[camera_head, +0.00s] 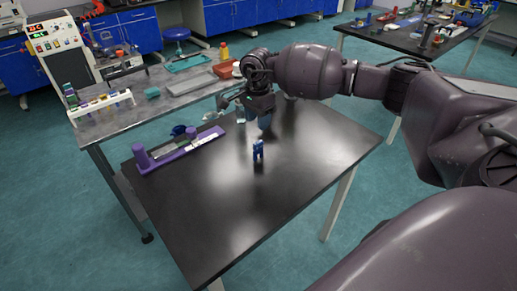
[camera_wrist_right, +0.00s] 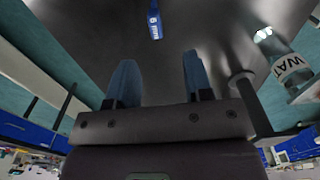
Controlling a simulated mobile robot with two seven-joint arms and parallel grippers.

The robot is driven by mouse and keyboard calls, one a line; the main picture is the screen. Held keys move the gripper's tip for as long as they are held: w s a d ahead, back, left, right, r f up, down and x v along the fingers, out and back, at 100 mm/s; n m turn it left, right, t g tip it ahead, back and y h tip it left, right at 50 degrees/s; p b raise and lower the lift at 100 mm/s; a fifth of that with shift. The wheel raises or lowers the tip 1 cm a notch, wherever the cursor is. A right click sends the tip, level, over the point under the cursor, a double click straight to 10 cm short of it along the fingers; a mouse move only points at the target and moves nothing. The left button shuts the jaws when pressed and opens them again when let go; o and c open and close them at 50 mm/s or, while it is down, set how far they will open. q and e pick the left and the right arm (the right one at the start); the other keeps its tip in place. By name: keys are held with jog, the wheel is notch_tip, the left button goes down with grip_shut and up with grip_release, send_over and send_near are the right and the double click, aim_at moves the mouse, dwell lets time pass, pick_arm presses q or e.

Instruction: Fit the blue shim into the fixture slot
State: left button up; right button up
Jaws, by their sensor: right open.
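The blue shim (camera_head: 258,149) stands on the black table, right of the fixture. A small blue piece with white markings (camera_wrist_right: 154,20) at the top of the right wrist view looks like the same shim. The purple fixture (camera_head: 178,157) lies along the table's left edge, with a round purple post at its near end; its slot is too small to make out. My right gripper (camera_head: 259,114) is above the table, behind the shim and apart from it. In the right wrist view its two blue fingers (camera_wrist_right: 156,82) are spread with nothing between them. My left gripper is out of view.
A clear bottle with a "WAT…" label (camera_wrist_right: 292,70) stands near my right gripper; it also shows in the head view (camera_head: 241,113). A dark blue object (camera_head: 179,130) is behind the fixture. The table's front and right areas (camera_head: 310,170) are clear.

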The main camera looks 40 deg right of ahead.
aim_at(258, 142)
notch_tip(258, 142, down, 6)
jog(key=shift+a+r, duration=0.1)
jog(key=shift+r, duration=0.1)
jog(key=shift+s+f, duration=0.15)
jog(key=shift+f, duration=1.2)
jog(key=shift+s+f, duration=0.15)
jog(key=shift+f, duration=1.15)
jog(key=shift+r, duration=0.1)
grip_shut()
